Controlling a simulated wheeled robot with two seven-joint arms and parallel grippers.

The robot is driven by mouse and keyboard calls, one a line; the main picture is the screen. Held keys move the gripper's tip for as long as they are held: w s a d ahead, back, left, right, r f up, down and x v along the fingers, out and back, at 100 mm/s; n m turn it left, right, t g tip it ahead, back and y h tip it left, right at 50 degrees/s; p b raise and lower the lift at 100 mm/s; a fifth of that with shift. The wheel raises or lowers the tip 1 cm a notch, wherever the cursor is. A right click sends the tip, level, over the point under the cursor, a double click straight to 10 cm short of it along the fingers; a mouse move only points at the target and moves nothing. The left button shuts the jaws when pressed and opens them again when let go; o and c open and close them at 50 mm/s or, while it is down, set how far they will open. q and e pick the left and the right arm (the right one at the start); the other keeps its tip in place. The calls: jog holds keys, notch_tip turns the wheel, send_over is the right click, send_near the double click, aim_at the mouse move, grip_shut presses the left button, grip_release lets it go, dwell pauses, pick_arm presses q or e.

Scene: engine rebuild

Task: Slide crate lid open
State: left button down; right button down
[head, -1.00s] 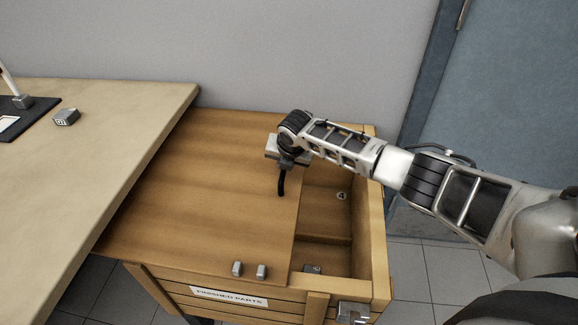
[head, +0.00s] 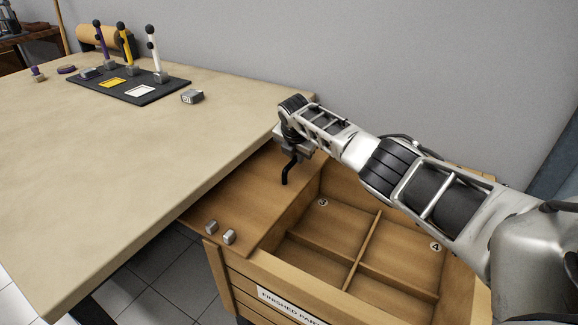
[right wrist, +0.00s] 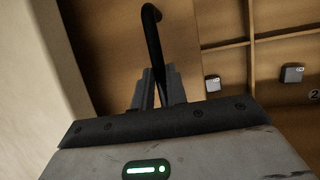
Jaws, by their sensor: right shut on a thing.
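The wooden crate (head: 238,276) stands at the right of the table, with a "FINISHED PARTS" label on its front. Its flat wooden lid (head: 225,200) lies shifted left, partly hidden by the tabletop. Open compartments marked 3 and 4 show right of the lid. A black bent handle (head: 287,174) stands on the lid near its right edge. My right gripper (head: 292,148) is shut on this handle. In the right wrist view, the handle (right wrist: 152,35) rises from between the fingers (right wrist: 158,90). My left gripper is out of view.
The beige table (head: 120,200) borders the crate's left side. On the table are a black mat (head: 170,93) with upright coloured tools and a grey block (head: 192,97). A wall is close behind.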

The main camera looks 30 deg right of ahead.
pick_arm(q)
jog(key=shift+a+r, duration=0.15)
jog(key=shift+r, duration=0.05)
pick_arm(e)
jog(key=shift+w+a, duration=0.15)
jog(key=shift+w, duration=0.15)
jog(key=c, duration=1.4)
grip_release()
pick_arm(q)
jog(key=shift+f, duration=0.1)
